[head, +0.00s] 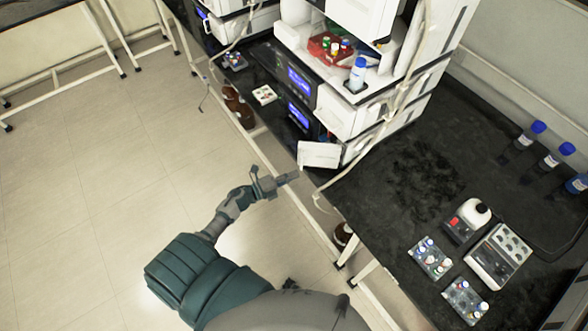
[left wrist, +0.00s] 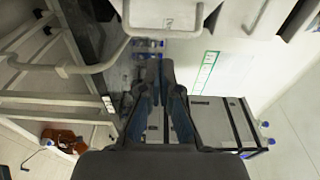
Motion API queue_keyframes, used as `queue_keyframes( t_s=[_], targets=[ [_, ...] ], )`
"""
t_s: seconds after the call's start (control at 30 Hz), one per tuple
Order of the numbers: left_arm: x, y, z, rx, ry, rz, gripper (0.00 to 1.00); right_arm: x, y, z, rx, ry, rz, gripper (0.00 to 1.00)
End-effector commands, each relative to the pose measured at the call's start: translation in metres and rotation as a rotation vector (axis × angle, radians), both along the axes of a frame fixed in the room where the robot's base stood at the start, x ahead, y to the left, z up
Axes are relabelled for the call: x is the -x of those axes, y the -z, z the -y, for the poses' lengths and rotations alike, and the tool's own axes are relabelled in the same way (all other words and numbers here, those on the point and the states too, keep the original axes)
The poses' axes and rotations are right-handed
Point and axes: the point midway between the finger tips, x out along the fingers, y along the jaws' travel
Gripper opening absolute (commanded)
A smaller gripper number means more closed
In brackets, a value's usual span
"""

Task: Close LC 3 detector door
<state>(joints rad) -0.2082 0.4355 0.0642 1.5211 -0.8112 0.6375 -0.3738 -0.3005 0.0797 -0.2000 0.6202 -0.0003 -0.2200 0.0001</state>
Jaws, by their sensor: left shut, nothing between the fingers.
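The white LC stack (head: 372,112) stands at the bench's front edge. Near its bottom a small white door panel (head: 320,155) sticks out toward the aisle; I take it for the detector door, standing open. My left gripper (head: 292,176) is shut and empty, just left of and below this panel. I cannot tell whether its tips touch the panel. In the left wrist view the closed fingers (left wrist: 158,72) point away from the camera, under a white panel (left wrist: 165,18) at the top. My right gripper is not in view.
Brown bottles (head: 238,108) stand left of the stack. A pale cable (head: 372,150) hangs down the stack's front side. The black bench (head: 400,185) holds vial trays (head: 432,258) and blue-capped bottles (head: 555,158). The floor (head: 100,180) at left is clear.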

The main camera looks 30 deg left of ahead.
Motion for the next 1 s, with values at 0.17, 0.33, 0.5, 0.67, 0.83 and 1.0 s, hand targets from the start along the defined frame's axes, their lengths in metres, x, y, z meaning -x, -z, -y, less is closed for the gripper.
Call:
queue_keyframes(
  t_s=[0.17,0.33,0.5,0.67,0.83,1.0],
  targets=[
    [-0.020,0.000,-0.005,0.001,0.001,0.001,0.00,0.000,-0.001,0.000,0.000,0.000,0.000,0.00],
    [-0.025,0.000,-0.007,0.000,0.001,0.000,0.00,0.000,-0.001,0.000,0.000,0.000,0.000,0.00],
    [-0.025,0.001,-0.007,0.001,0.002,0.000,0.00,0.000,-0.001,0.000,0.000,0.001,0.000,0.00],
    [-0.025,0.001,-0.007,0.000,0.003,0.000,0.00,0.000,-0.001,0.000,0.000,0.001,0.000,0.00],
    [-0.027,0.002,-0.009,-0.001,0.017,0.001,0.00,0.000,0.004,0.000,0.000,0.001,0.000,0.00],
    [-0.030,0.003,-0.013,-0.001,0.043,-0.001,0.00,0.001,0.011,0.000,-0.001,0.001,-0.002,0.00]
  ],
)
